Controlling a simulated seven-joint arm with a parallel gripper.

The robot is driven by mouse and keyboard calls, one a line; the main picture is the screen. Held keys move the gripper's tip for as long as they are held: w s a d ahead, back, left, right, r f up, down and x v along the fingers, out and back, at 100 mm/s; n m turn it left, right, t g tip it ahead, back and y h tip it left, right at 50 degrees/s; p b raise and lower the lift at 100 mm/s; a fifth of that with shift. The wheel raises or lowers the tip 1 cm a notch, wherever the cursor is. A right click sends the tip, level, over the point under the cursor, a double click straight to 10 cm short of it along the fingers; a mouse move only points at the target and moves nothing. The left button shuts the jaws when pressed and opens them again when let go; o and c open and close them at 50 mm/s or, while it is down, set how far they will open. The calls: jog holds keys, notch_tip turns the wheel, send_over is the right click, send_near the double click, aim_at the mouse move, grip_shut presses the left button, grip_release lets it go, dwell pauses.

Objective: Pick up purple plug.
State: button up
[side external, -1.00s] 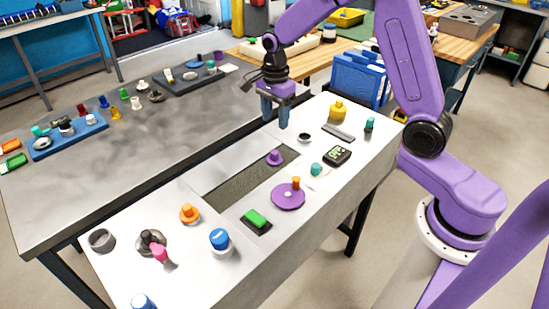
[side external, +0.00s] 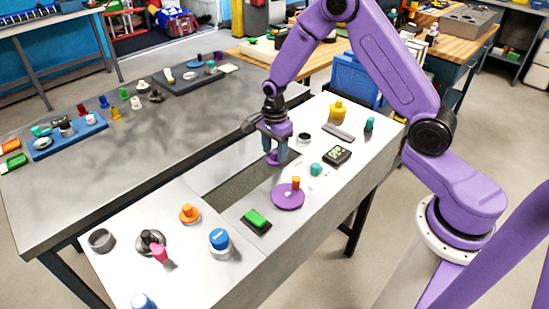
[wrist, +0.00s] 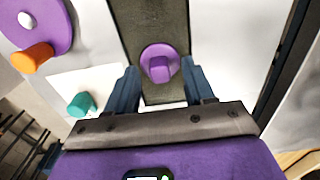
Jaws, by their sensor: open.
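The purple plug (side external: 272,157) has a round base and a raised knob. It sits on the dark mesh strip (side external: 231,188) set in the white bench top. In the wrist view the plug (wrist: 159,63) lies between and just beyond my two fingertips. My gripper (side external: 275,150) points down over the plug, open, with its blue fingers one on either side. In the wrist view my gripper (wrist: 160,80) has nothing between its fingers that they touch visibly. In the side view the fingers partly hide the plug.
A purple disc (side external: 287,197) with an orange peg stands in front of the plug. A teal knob (side external: 316,169), a small dark cup (side external: 304,138) and a black device (side external: 337,155) are nearby. The mesh strip left of the plug is clear.

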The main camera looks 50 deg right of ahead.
grip_shut()
dwell(0.3)
